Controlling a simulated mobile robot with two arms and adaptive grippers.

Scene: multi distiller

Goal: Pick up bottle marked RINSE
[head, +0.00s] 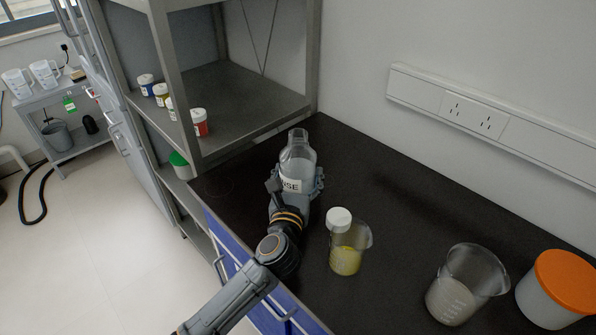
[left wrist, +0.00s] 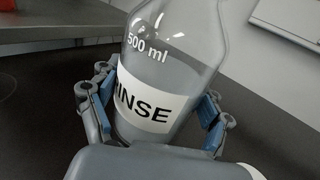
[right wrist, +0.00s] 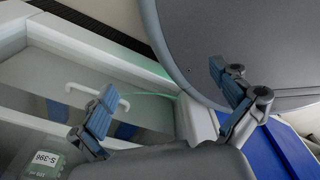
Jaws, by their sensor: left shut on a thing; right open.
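The RINSE bottle (head: 297,163) is clear, with a white label, and stands upright at the left part of the black worktop in the head view. It fills the middle of the left wrist view (left wrist: 160,75), where "500 ml" and part of the RINSE label show. My left gripper (head: 295,185) is shut around the bottle's body, one finger on each side, also in the left wrist view (left wrist: 155,105). The bottle's base is hidden by the gripper, so I cannot tell whether it touches the worktop. My right gripper (right wrist: 165,105) is open and empty in the right wrist view.
A beaker with yellow liquid (head: 346,260) and a white-capped container (head: 339,220) stand right of the bottle. A larger beaker (head: 462,285) and an orange-lidded tub (head: 560,285) are farther right. A shelf unit (head: 250,100) with small jars stands behind left.

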